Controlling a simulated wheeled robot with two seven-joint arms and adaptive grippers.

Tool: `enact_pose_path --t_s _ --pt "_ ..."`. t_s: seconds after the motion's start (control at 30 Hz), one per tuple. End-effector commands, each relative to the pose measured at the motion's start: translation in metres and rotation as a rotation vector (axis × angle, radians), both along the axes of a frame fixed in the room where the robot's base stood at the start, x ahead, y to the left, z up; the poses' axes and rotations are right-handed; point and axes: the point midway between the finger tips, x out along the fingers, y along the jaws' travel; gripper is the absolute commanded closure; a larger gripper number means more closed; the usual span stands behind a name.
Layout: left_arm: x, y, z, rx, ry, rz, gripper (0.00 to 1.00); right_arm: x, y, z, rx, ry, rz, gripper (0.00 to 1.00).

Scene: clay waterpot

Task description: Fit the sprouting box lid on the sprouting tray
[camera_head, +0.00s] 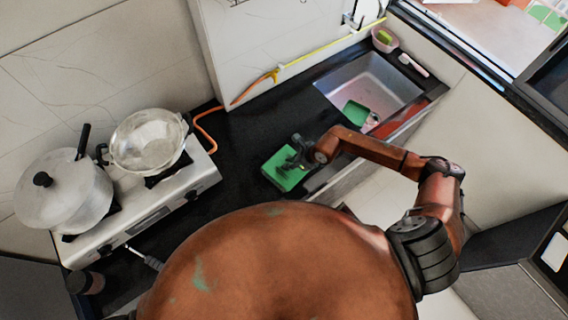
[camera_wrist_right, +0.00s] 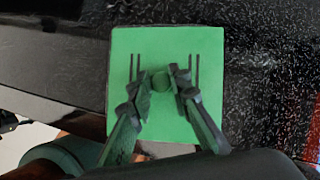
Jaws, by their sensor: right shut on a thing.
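The green square lid (camera_wrist_right: 210,70) fills the middle of the right wrist view. It has dark slots and a round green knob (camera_wrist_right: 161,82) at its centre. My right gripper (camera_wrist_right: 162,76) is shut on this knob, with one finger on each side. In the head view a green square (camera_head: 276,180) is under my right gripper (camera_head: 295,164), over the black counter. I cannot tell whether the sprouting tray is beneath the lid or whether the lid touches anything. A second green item (camera_head: 355,112) lies in the sink and may be a tray. My left gripper does not show.
The sink (camera_head: 375,80) is at the right back. A stove (camera_head: 150,205) at the left holds a lidded pot (camera_head: 65,195) and a metal pan (camera_head: 148,140). The black counter (camera_head: 235,160) between stove and lid is clear.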

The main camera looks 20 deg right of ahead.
Motion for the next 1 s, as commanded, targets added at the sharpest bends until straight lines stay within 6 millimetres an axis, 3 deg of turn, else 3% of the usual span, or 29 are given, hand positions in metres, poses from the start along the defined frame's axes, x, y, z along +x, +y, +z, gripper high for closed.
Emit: enact_pose_path --t_s 1.0 --pt "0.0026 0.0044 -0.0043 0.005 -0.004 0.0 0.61 0.0064 0.0091 -0.002 0.005 -0.001 -0.001 1.0"
